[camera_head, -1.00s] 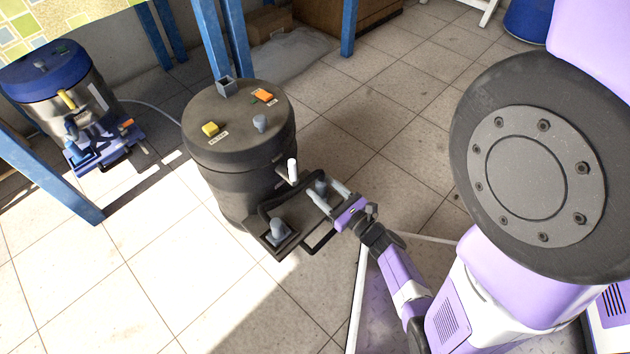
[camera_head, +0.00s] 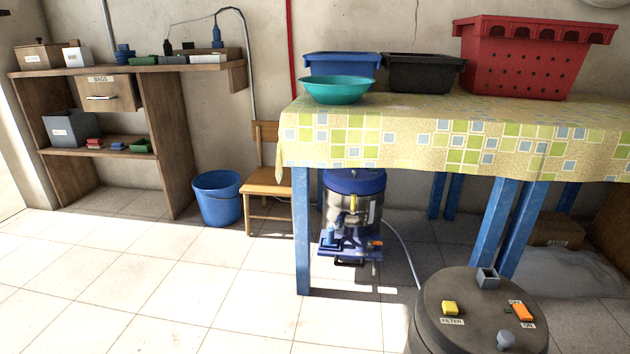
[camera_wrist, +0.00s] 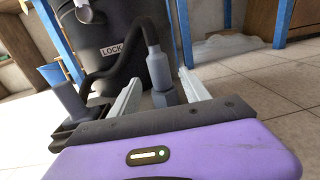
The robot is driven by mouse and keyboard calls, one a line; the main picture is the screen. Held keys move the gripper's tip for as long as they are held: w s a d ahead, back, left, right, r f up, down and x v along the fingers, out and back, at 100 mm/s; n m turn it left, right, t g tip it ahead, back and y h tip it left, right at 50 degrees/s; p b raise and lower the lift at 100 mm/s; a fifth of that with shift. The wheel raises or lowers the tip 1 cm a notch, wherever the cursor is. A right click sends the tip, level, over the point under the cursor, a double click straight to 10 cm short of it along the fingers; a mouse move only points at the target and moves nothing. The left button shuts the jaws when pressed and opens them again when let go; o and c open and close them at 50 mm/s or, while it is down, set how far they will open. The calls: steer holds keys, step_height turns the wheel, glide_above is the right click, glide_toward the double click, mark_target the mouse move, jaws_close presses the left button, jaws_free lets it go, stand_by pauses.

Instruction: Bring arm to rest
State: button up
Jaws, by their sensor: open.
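My gripper (camera_wrist: 158,86) shows only in the wrist view, with its two pale fingers apart. My arm is outside the head view.
A blue-legged table (camera_head: 400,145) with a patterned cloth carries crates and a teal bowl. A blue-lidded canister (camera_head: 352,205) stands under it. A wooden shelf (camera_head: 180,140), a blue bucket (camera_head: 218,198) and a chair (camera_head: 268,185) are at the left.

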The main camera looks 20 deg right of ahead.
steer(key=shift+s+a+r+p, duration=0.1)
steer(key=shift+s+r+p, duration=0.1)
steer(key=shift+r+p, duration=0.45)
steer(key=shift+s+r+p, duration=0.2)
steer(key=shift+r+p, duration=0.35)
steer(key=shift+p, duration=0.05)
steer(key=shift+w+a+m+b, duration=0.15)
steer(key=shift+a+m+b, duration=0.15)
steer(key=shift+a, duration=0.25)
steer(key=shift+w+a+m+b, duration=0.2)
steer(key=shift+a+m, duration=0.2)
steer(key=shift+a, duration=0.15)
steer(key=s+a+r+m+y, duration=0.2)
steer(key=a+r+m+y, duration=0.8)
steer(key=a+r+m, duration=1.65)
step_height(320, 180, up, 38)
steer(key=m+p, duration=0.1)
steer(key=p, duration=3.7)
steer(key=shift+w+a, duration=0.2)
steer(key=shift+a, duration=0.1)
